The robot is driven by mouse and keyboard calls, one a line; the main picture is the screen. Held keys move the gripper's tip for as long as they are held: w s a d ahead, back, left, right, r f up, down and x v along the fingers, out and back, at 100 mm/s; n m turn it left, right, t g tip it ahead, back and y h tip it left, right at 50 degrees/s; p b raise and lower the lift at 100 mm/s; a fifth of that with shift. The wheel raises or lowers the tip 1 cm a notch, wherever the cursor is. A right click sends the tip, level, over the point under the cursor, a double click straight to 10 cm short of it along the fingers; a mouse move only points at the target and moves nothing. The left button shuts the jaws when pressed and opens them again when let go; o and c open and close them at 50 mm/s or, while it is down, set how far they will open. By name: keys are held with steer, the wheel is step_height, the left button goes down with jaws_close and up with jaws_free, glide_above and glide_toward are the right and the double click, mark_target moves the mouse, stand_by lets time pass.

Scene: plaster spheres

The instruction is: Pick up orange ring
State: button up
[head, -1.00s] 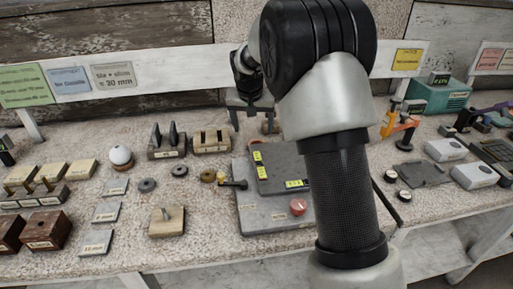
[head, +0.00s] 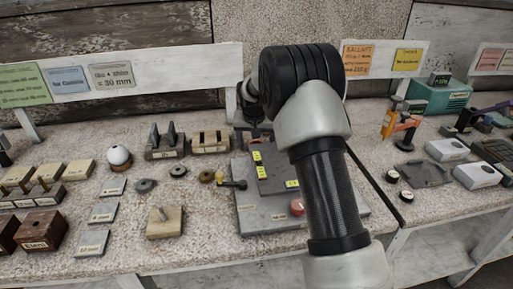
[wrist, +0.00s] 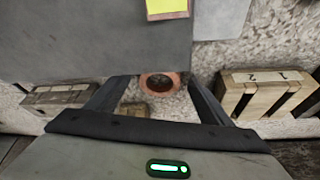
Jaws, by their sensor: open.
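The orange ring (wrist: 161,93) shows in the wrist view near the middle, between my finger tips and close to the edge of a grey plate. It lies on the speckled surface with its dark hole showing. My gripper (wrist: 158,79) is open and empty, with one dark finger on each side of the ring in the picture. I cannot tell the height between fingers and ring. In the head view my arm covers most of the gripper, and I cannot make out the ring there.
A grey plate with yellow labels (wrist: 80,40) borders the ring; the plate assembly also shows in the head view (head: 262,218). A slotted wooden block (wrist: 262,92) stands right of the fingers in the wrist view. A white ball (head: 119,155) and several small blocks stand left.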

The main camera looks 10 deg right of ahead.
steer(key=c, duration=1.1)
steer(key=shift+c, duration=0.2)
steer(key=shift+r, duration=0.1)
steer(key=shift+r, duration=0.25)
step_height(320, 180, up, 8)
steer(key=p, duration=0.2)
steer(key=s+d+r+p, duration=0.2)
steer(key=s+d+p, duration=0.2)
steer(key=s, duration=0.4)
steer(key=s+d+r+p, duration=0.3)
steer(key=s+d+p, duration=0.1)
steer(key=s, duration=0.5)
steer(key=shift+r, duration=0.25)
